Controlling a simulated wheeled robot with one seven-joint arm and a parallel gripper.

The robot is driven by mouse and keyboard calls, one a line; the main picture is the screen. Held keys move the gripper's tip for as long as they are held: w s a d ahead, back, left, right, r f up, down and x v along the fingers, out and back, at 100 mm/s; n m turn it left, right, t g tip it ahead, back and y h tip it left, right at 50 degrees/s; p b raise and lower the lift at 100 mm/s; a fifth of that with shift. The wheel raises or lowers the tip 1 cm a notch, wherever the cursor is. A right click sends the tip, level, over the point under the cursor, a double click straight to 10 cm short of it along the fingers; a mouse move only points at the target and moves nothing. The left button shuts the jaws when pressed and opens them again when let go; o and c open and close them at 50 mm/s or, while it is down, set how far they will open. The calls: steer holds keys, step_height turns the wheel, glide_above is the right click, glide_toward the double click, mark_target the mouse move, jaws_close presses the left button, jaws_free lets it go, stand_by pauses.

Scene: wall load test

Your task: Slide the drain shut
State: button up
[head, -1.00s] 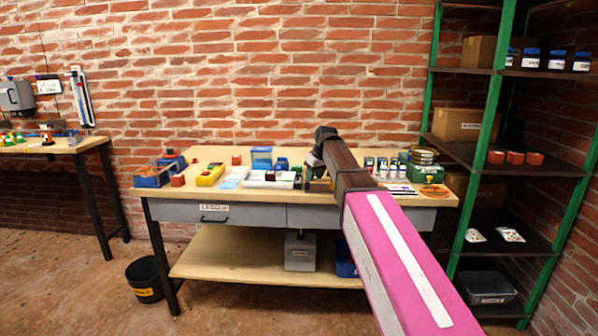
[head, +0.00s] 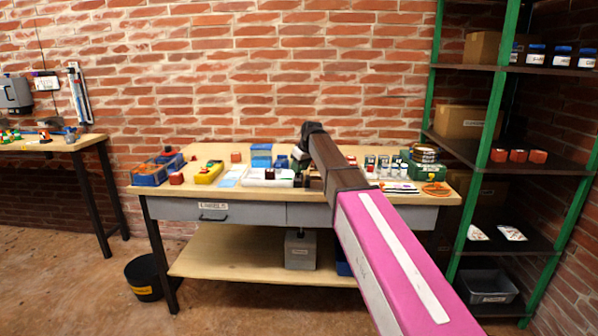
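My arm reaches in from the lower right over the workbench (head: 450,212). Its dark end, with my gripper (head: 308,134), is above the middle of the bench, in front of the brick wall. The fingers are too small and dark to tell whether they are open or shut. I cannot pick out a drain or its slide for certain. A grey labelled box (head: 299,252) with a dark piece on top stands on the lower shelf. My arm hides part of the bench top behind it.
A blue bin (head: 149,176), a yellow item (head: 208,173), a white tray (head: 280,181) and small bottles crowd the bench top. A black bucket (head: 143,277) stands on the floor at the left. A green-posted shelf rack (head: 493,130) closes off the right.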

steer(key=shift+x, duration=1)
jaws_close()
steer(key=shift+w+r, duration=0.1)
steer(key=shift+w, duration=2.2)
